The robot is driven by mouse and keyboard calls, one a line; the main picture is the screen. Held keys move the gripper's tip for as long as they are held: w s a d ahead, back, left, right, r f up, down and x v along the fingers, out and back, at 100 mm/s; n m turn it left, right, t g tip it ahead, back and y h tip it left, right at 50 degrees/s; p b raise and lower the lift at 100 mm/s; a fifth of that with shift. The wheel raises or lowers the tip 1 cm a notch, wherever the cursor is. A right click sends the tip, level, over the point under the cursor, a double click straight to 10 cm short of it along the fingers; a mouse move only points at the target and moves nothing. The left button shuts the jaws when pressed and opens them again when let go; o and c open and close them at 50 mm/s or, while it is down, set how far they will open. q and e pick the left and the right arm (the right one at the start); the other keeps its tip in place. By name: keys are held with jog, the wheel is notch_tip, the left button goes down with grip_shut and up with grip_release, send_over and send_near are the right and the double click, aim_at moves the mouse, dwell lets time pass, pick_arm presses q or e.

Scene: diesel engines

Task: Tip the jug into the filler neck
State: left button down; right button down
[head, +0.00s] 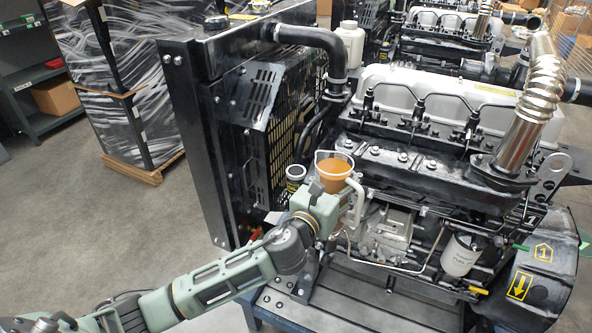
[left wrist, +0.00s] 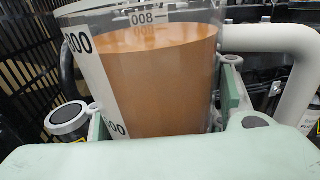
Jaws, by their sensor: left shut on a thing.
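The clear jug (head: 333,170) holds amber-brown liquid and stands roughly upright in the air in front of the engine. My left gripper (head: 328,194) is shut on the jug; in the left wrist view its green fingers lie on both sides of the jug (left wrist: 150,85). The jug's pale handle (left wrist: 275,40) points to the right there. A short dark round neck with a pale rim, which looks like the filler neck (head: 296,173), is just left of the jug. It also shows in the left wrist view (left wrist: 68,118), apart from the jug. My right gripper is in neither view.
The black radiator frame (head: 195,130) and fan guard stand left of the jug. The engine block (head: 420,160) with pipes is behind and right. A white filter (head: 461,254) hangs at lower right. Open floor (head: 90,215) lies left.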

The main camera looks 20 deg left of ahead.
pick_arm(q)
jog(key=shift+r, duration=0.3)
jog(key=shift+w+a+n+g+p, duration=0.15)
jog(key=shift+n+p, duration=0.15)
jog(key=shift+n, duration=0.25)
jog(key=shift+s+a+n+g+p, duration=0.15)
jog(key=shift+n+p, duration=0.1)
jog(key=shift+n, duration=0.3)
jog(key=shift+w+a+n+g+p, duration=0.2)
jog(key=shift+n+g+p, duration=0.1)
jog(key=shift+n, duration=0.3)
jog(key=f, duration=0.1)
jog(key=f+n+b, duration=0.1)
jog(key=a+f+n+g, duration=0.1)
jog(key=shift+w+h+b, duration=0.3)
jog(key=shift+h+b, duration=0.1)
jog(key=shift+w+a+f+n, duration=0.1)
jog(key=shift+a+f+n, duration=0.05)
jog(key=shift+f+n, duration=0.2)
